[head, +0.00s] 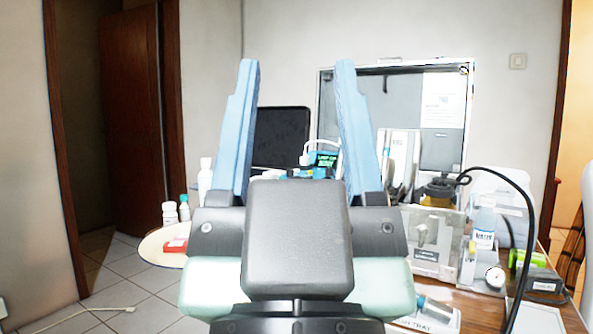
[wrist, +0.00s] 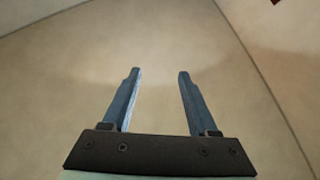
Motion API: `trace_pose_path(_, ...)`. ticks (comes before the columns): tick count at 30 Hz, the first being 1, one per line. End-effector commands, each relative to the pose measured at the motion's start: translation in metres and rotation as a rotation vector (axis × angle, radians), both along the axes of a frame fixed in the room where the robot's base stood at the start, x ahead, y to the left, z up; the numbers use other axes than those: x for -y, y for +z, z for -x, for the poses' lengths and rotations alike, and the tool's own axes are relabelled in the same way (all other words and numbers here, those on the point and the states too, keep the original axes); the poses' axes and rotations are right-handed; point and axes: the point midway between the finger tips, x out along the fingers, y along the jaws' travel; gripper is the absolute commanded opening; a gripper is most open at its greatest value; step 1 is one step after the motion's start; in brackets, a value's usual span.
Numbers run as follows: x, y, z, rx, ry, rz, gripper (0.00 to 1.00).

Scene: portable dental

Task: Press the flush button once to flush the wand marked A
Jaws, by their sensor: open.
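My gripper (head: 297,64) is raised in the middle of the head view, its two blue fingers spread wide and pointing up, with nothing between them. In the wrist view my gripper (wrist: 160,72) is also open and empty, facing a plain beige surface. I cannot make out the flush button or the wand marked A in either view. A small unit with a green-lit display (head: 324,159) shows between the fingers, further back. My gripper and arm hide part of the equipment behind them.
An open upright case (head: 448,81) stands at the back of the wooden table (head: 473,318). A clear box (head: 437,237), a white-labelled bottle (head: 484,227), a round gauge (head: 495,277) and a black looping hose (head: 534,222) crowd the right. White bottles (head: 169,213) stand at left. Tiled floor (head: 125,290) is mostly open.

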Motion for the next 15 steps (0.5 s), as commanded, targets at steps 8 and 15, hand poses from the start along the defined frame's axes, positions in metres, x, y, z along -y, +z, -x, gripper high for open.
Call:
trace_pose_path(8, 0.0, 0.0001, 0.0001, 0.0, 0.0, 0.0, 0.25)
trace_pose_path(15, 0.0, 0.0002, 0.0002, 0.001, 0.0, 0.0, 0.0)
